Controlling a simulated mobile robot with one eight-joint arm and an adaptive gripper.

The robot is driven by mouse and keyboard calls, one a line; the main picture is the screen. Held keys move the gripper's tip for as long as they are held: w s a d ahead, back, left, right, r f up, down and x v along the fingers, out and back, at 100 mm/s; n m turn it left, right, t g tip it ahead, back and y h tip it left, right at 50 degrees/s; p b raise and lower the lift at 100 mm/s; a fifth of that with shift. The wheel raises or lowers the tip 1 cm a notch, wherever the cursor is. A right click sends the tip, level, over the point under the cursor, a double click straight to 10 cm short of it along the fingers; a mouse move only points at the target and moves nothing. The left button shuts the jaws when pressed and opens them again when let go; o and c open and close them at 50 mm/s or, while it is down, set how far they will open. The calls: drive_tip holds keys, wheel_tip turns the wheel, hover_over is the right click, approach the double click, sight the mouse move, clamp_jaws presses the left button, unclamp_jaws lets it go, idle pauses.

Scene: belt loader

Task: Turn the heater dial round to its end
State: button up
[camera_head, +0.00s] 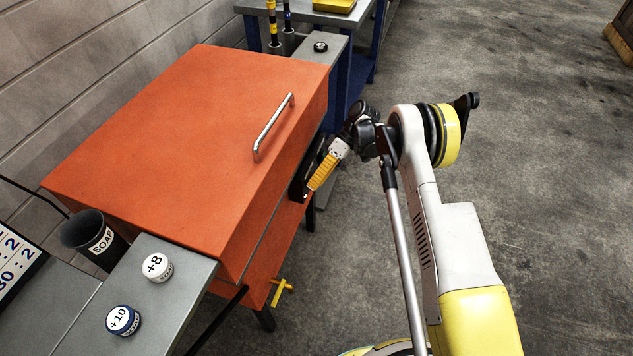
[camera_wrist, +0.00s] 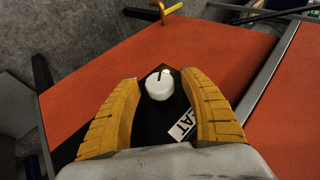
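The heater dial (camera_wrist: 159,84) is a white round knob with a dark pointer line, on a black plate (camera_wrist: 152,120) lettered "EAT" as far as it shows. It sits on the front of the orange heater box (camera_head: 180,130). In the wrist view my gripper (camera_wrist: 160,82) is open, with one yellow finger on each side of the dial. A gap shows between the dial and each finger; whether the tips reach its depth I cannot tell. In the head view my gripper (camera_head: 318,175) is at the box's front face, and the dial is hidden there.
A metal handle (camera_head: 273,128) stands on the orange lid. A yellow valve handle (camera_head: 281,291) sticks out low at the front. The left bench (camera_head: 200,270) holds a "+8" pot (camera_head: 157,267), a "+10" pot (camera_head: 123,320) and a black cup (camera_head: 90,240).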

drive_tip(key=v, duration=0.7)
drive_tip(key=shift+d+r, duration=0.15)
drive_tip(key=shift+r, duration=0.05)
drive_tip(key=s+a+r+n+t+h+p, duration=0.15)
drive_tip(key=s+r+t+h+p, duration=0.25)
drive_tip(key=s+t, duration=0.4)
drive_tip(key=shift+n+t, duration=0.25)
drive_tip(key=shift+t, duration=0.35)
drive_tip(key=b+x, duration=0.1)
drive_tip(key=x, duration=0.2)
drive_tip(key=w+b+x, duration=0.1)
drive_tip(key=x, duration=0.3)
drive_tip(key=b+x, duration=0.2)
drive_tip(key=x, duration=0.1)
drive_tip(key=shift+w+a, duration=0.25)
drive_tip(key=shift+w, duration=0.15)
